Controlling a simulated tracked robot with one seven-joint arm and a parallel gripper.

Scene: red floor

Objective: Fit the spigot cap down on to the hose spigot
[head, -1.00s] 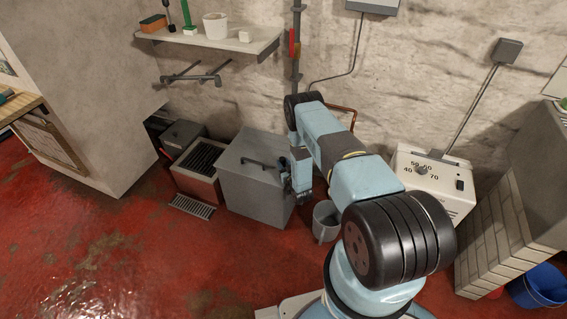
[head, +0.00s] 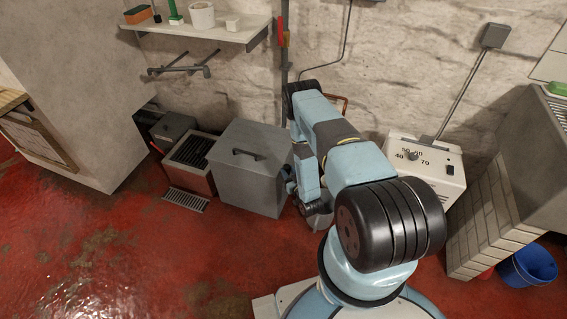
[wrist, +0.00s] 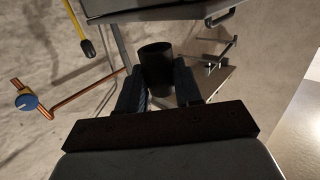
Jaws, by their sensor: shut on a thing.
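My gripper (wrist: 159,88) is shut on a dark cylinder (wrist: 156,62), which looks like the spigot cap, held between the two fingers in the wrist view. In the head view my gripper (head: 312,207) hangs low, right of the grey lidded box, and the cap cannot be made out there. A copper pipe (wrist: 75,86) with a blue round knob (wrist: 27,102) is at the left of the wrist view, apart from the cap. I cannot tell for sure which part is the hose spigot. In the head view, copper pipe (head: 340,100) shows by the wall, partly hidden behind my arm.
A grey box (head: 250,170) with a handle stands left of my gripper. A white dial unit (head: 425,165) and a blue bucket (head: 528,266) stand right. A shelf (head: 215,30) is above. Red floor at left is open.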

